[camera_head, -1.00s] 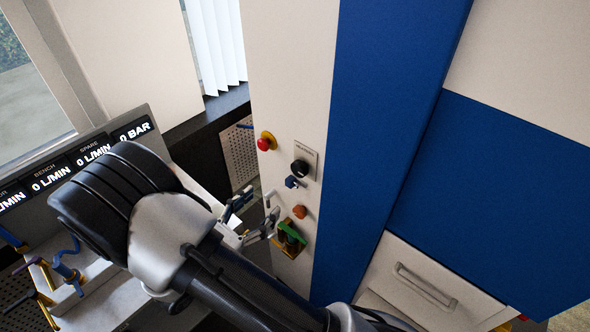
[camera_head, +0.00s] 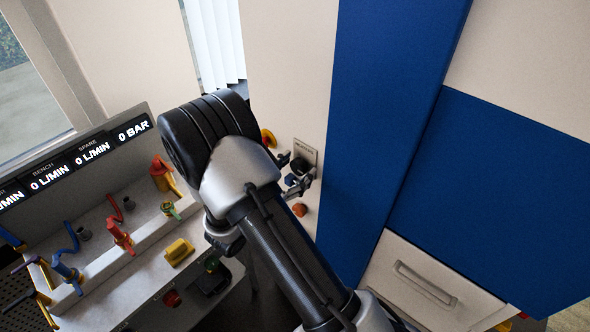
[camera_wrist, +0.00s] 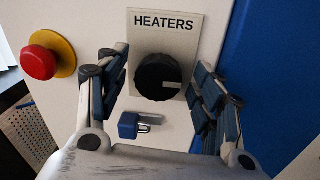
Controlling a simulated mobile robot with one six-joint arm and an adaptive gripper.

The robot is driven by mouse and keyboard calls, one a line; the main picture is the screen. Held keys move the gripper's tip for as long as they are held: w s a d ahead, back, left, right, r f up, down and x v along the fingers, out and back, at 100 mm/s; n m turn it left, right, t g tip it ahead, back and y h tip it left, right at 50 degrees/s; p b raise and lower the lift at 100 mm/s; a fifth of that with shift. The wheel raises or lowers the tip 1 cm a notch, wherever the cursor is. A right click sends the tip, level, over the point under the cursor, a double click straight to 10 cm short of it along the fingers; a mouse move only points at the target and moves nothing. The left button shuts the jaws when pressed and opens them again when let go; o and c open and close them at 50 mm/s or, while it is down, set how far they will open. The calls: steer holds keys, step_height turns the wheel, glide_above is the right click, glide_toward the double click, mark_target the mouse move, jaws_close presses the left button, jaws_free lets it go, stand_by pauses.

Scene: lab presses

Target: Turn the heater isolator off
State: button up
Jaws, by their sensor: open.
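The heater isolator is a black round knob (camera_wrist: 158,77) on a pale plate marked HEATERS (camera_wrist: 165,22), fixed to the white cabinet side. A pale mark on the knob points to the right in the wrist view. The knob also shows in the head view (camera_head: 300,165), partly behind my fingers. My gripper (camera_wrist: 157,90) is open, with one finger on each side of the knob. I cannot tell whether either finger touches it. A blue padlock (camera_wrist: 128,125) with a metal shackle is just below the knob, between the fingers.
A red mushroom button on a yellow base (camera_wrist: 39,62) is left of the plate. An orange-red knob (camera_head: 299,210) sits below the isolator. A blue panel (camera_head: 385,130) lies to the right. A bench with coloured valves (camera_head: 120,235) stands at the left.

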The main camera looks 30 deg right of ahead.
steer(key=shift+c, duration=0.3)
steer(key=c, duration=1)
steer(key=shift+r+n+p, duration=0.1)
steer(key=shift+n+p, duration=0.2)
steer(key=shift+n, duration=0.1)
steer(key=n+p, duration=0.2)
steer(key=n, duration=0.1)
steer(key=shift+w+r+n+p, duration=0.1)
steer(key=shift+n+p, duration=0.2)
steer(key=shift+n, duration=0.1)
steer(key=n+p, duration=0.2)
steer(key=n, duration=0.2)
steer(key=shift+a+g+p, duration=0.1)
steer(key=shift+g+p, duration=0.2)
steer(key=n+p, duration=0.2)
steer(key=n, duration=0.2)
steer(key=shift+w+n+g, duration=0.1)
steer(key=shift+n+g, duration=0.2)
steer(key=n, duration=0.2)
steer(key=n+p, duration=0.1)
steer(key=shift+w+f+n, duration=0.1)
steer(key=shift+f+n, duration=0.1)
steer(key=shift+n, duration=0.2)
